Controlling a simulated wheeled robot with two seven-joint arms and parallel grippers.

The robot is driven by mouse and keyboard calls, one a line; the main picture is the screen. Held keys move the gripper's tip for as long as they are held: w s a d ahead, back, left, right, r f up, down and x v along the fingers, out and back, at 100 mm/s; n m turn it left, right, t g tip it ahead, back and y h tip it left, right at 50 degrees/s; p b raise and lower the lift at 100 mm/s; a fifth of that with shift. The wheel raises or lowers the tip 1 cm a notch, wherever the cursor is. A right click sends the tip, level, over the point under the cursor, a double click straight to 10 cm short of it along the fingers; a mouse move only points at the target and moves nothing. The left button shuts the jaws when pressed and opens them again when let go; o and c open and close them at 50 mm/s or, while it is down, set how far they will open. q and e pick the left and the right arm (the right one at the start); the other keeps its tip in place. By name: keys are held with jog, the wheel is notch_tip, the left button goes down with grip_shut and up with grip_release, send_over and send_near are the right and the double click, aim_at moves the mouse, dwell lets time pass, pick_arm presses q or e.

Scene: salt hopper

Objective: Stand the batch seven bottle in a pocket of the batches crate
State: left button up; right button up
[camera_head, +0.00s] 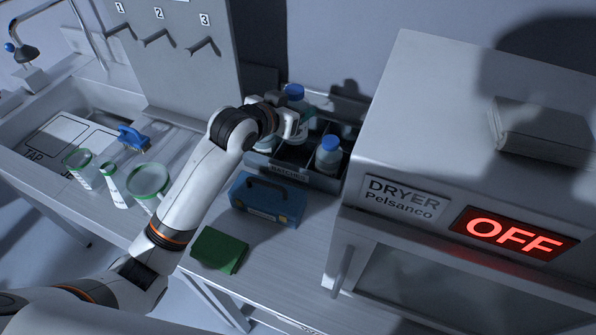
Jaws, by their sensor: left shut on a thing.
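The batches crate (322,182) is a dark grey divided crate with a "BATCHES" label on its front, on the bench left of the dryer. My left gripper (294,122) is over the crate, shut on a clear bottle with a blue cap (294,92). The held bottle looks upright at the back of the crate. Its batch number cannot be read, and whether its base rests in a pocket is hidden. A second blue-capped bottle (328,157) stands in a right pocket. Part of another bottle (264,144) shows at the left, mostly behind my gripper. My right gripper is not in view.
The dryer (400,110), with a red "OFF" sign, rises close to the crate's right. A blue toolbox (268,200) and a green block (219,250) lie in front. Green-rimmed containers (148,180), a blue brush (132,138) and a sink are left. A hook board (160,60) stands behind.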

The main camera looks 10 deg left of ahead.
aim_at(295, 143)
pick_arm(q)
jog(key=shift+w+f+b, duration=0.15)
jog(key=shift+f+b, duration=0.2)
jog(key=shift+f, duration=0.3)
jog(key=shift+w+d+f, duration=0.1)
jog(key=shift+f, duration=0.2)
notch_tip(295, 143, down, 5)
jog(key=shift+f+p, duration=0.1)
jog(key=shift+p, duration=0.3)
notch_tip(295, 143, down, 4)
jog(key=shift+r, duration=0.1)
jog(key=shift+f, duration=0.25)
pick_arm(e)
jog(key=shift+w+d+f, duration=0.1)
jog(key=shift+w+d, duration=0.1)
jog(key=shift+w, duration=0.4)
pick_arm(q)
jog(key=shift+f, duration=0.15)
jog(key=o, duration=1.2)
jog(key=shift+c, duration=0.2)
